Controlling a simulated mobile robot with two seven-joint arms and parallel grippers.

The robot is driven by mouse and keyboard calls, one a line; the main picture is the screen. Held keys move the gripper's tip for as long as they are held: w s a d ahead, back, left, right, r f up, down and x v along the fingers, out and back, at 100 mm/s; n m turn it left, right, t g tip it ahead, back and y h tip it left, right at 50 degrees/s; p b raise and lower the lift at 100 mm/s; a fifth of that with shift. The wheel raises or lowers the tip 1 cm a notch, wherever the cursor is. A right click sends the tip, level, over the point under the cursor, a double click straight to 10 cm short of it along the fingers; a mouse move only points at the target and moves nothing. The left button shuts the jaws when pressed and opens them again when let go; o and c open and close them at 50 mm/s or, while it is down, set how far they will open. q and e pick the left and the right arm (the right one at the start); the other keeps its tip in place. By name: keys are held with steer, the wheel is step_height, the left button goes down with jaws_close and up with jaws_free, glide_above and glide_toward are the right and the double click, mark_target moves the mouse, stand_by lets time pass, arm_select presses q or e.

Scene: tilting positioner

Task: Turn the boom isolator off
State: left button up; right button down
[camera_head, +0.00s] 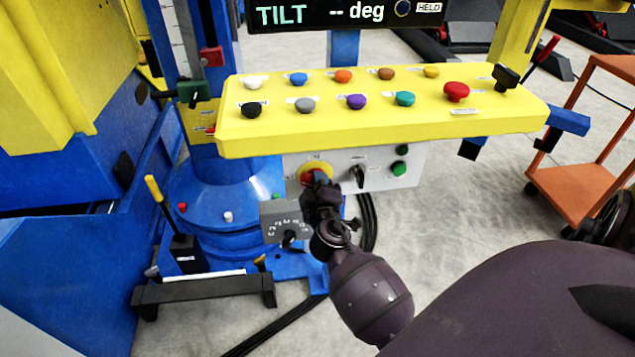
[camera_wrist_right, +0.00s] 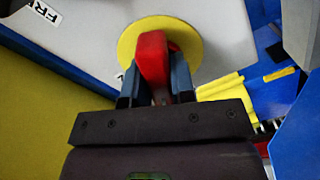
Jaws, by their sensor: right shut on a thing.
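The isolator is a red rotary handle on a round yellow plate (camera_head: 319,165), on the grey box under the yellow button panel. In the right wrist view the red handle (camera_wrist_right: 153,58) stands out from the yellow disc (camera_wrist_right: 190,38). My right gripper (camera_head: 316,180) is at the handle in the head view. In the right wrist view my right gripper (camera_wrist_right: 155,85) has its two fingers on either side of the red handle, shut on it. The handle's label is too small to read. My left gripper is not in view.
A yellow panel (camera_head: 370,128) with several coloured buttons overhangs the grey box. A black selector (camera_head: 358,176) and green buttons (camera_head: 399,168) sit right of the isolator. A grey dial box (camera_head: 284,222) is just below left. An orange cart (camera_head: 575,165) stands at the right.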

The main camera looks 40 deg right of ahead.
steer(key=n, duration=0.3)
steer(key=shift+r, duration=0.1)
steer(key=shift+n+p, duration=0.45)
steer(key=shift+n, duration=1.05)
steer(key=c, duration=1)
jaws_free()
steer(key=shift+o, duration=0.2)
steer(key=v, duration=1)
steer(key=shift+s+a+b, duration=0.25)
steer(key=shift+b, duration=0.1)
